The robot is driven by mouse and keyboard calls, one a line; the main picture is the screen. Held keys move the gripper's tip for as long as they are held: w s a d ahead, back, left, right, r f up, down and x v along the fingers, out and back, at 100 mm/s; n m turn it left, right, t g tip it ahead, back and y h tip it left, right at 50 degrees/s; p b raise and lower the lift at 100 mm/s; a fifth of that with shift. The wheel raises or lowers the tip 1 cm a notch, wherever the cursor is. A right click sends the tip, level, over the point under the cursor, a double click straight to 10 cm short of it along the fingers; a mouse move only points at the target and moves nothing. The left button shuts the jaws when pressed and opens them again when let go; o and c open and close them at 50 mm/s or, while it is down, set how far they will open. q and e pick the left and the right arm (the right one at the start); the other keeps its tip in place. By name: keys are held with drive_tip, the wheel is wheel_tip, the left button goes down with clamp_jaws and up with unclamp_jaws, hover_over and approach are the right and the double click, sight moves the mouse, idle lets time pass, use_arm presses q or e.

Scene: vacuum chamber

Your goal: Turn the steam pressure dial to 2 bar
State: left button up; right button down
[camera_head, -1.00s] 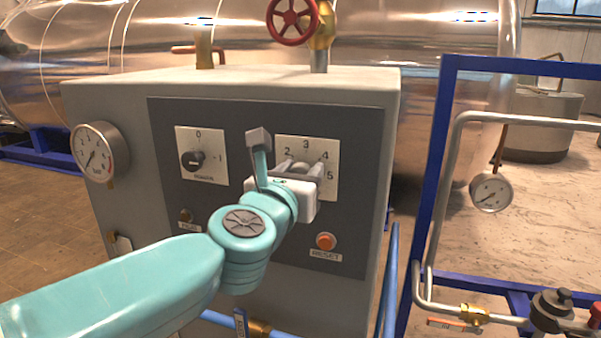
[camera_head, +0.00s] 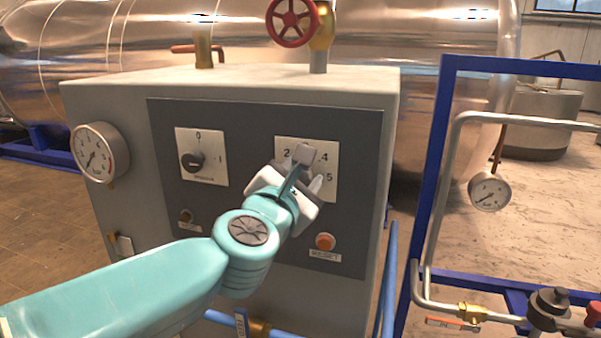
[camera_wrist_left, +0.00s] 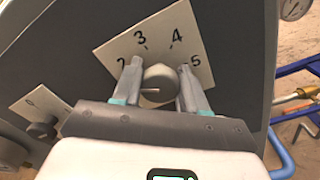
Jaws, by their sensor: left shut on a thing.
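The pressure dial's white plate (camera_head: 329,146) is on the cabinet front, with numbers including 2, 4 and 5 showing around my gripper. In the left wrist view the plate (camera_wrist_left: 163,32) shows 2, 3, 4 and 5 around a round grey knob (camera_wrist_left: 160,78). A short dark line on the knob points left in that view, below the 2. My left gripper (camera_head: 298,177) is shut on the knob, one finger on each side, and is tilted. In the head view the gripper hides the knob. My right gripper is not in view.
A two-position selector (camera_head: 192,161) sits left of the dial, and an orange reset button (camera_head: 325,241) below it. A round gauge (camera_head: 100,152) is on the cabinet's left. A red valve wheel (camera_head: 292,20) stands above. A blue frame (camera_head: 440,150) stands at the right.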

use_arm(q)
drive_tip(key=shift+r+m, duration=0.2)
drive_tip(key=shift+m, duration=0.9)
drive_tip(key=o, duration=0.8)
drive_tip(key=shift+c, duration=0.2)
drive_tip(key=shift+o, duration=1.1)
drive_tip(key=shift+s, duration=0.1)
drive_tip(key=shift+f, duration=0.1)
drive_tip(key=shift+s, duration=0.15)
drive_tip(key=v, duration=1.6)
drive_tip(key=shift+b, duration=0.4)
